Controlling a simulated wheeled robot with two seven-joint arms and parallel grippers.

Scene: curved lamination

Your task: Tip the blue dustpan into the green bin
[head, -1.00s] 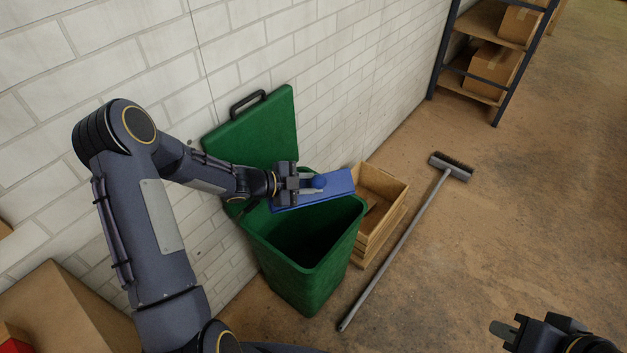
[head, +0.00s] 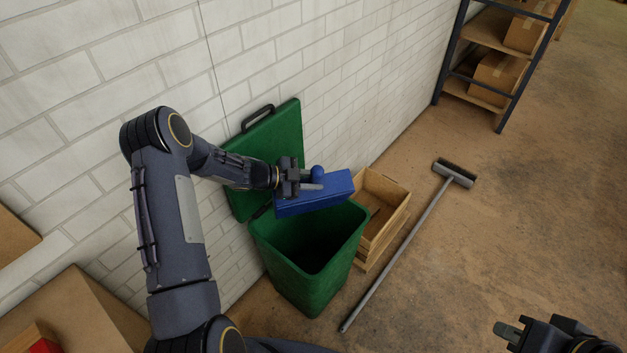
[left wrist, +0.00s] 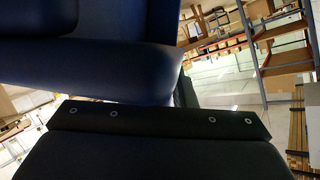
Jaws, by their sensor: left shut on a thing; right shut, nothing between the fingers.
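The blue dustpan (head: 325,194) is held over the back of the green bin (head: 308,280) and is tilted; its broad blue underside faces the head camera. My left gripper (head: 308,180) is shut on the dustpan near its handle. The bin is open, with its lid (head: 272,150) raised against the wall, and its inside looks dark. In the left wrist view the dustpan (left wrist: 90,75) fills much of the upper left, close to the dark gripper. My right gripper (head: 503,331) is shut and empty at the lower right. What the dustpan holds is hidden.
A wooden crate (head: 390,190) stands right behind the bin's right side. A broom (head: 405,240) lies on the floor to the right. A shelf with cardboard boxes (head: 500,72) stands at the back. A box (head: 85,315) is at lower left. The right floor is clear.

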